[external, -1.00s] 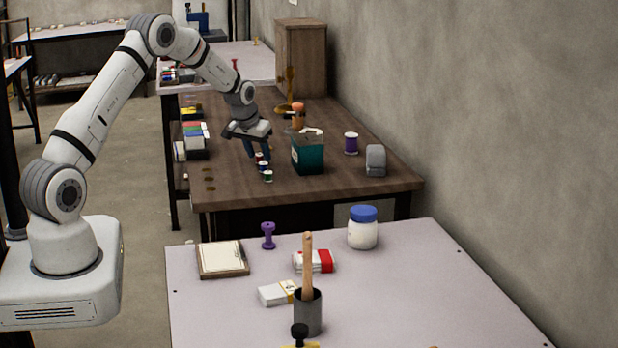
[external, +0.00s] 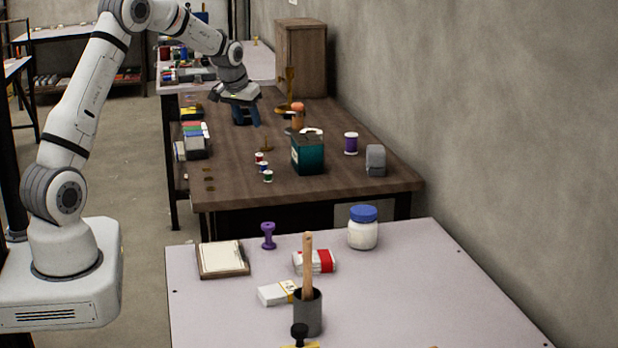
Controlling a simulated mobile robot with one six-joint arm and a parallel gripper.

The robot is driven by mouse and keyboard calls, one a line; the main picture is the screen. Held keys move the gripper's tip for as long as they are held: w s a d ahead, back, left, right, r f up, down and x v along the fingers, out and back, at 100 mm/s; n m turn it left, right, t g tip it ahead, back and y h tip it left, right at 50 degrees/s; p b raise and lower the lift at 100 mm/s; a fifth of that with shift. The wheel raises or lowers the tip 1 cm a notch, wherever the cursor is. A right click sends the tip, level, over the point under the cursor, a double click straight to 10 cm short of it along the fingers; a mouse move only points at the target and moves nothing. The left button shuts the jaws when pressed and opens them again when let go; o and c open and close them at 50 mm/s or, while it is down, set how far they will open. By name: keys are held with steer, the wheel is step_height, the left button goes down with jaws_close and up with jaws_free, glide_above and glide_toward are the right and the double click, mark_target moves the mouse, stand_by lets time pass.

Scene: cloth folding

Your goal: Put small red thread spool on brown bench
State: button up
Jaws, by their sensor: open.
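A small red thread spool (external: 259,157) stands on the brown bench (external: 335,187), at the back of a short row. A blue spool (external: 263,166) and a green spool (external: 268,176) stand in front of it. My gripper (external: 247,123) is open, with nothing visible between its fingers. It hangs above the bench, behind the red spool and apart from it. The fingertips are small and dark in this view.
A teal box (external: 308,153) stands just right of the spools, with a purple spool (external: 351,144) and a grey object (external: 375,160) beyond. A small brown object (external: 267,149) lies behind the spools. Stacked items (external: 196,141) line the left edge. The bench's front is mostly clear.

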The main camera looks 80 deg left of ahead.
steer(key=s+d+r+m+h, duration=0.1)
steer(key=d+r+m, duration=0.15)
steer(key=d, duration=0.75)
steer(key=s+d+r+m, duration=0.1)
steer(key=s+d+r, duration=0.15)
steer(key=d, duration=0.75)
steer(key=s+d+r+m+h, duration=0.1)
steer(key=d+r, duration=0.2)
steer(key=d, duration=0.7)
steer(key=s+d+f+m+h, duration=0.1)
steer(key=s+d+m, duration=0.3)
steer(key=s+d, duration=1.2)
steer(key=shift+s+d+f+g, duration=0.25)
steer(key=shift+s+f+g, duration=0.15)
steer(key=shift+s, duration=0.35)
steer(key=shift+m, duration=0.25)
steer(key=shift+r+p, duration=0.45)
steer(key=shift+r, duration=0.1)
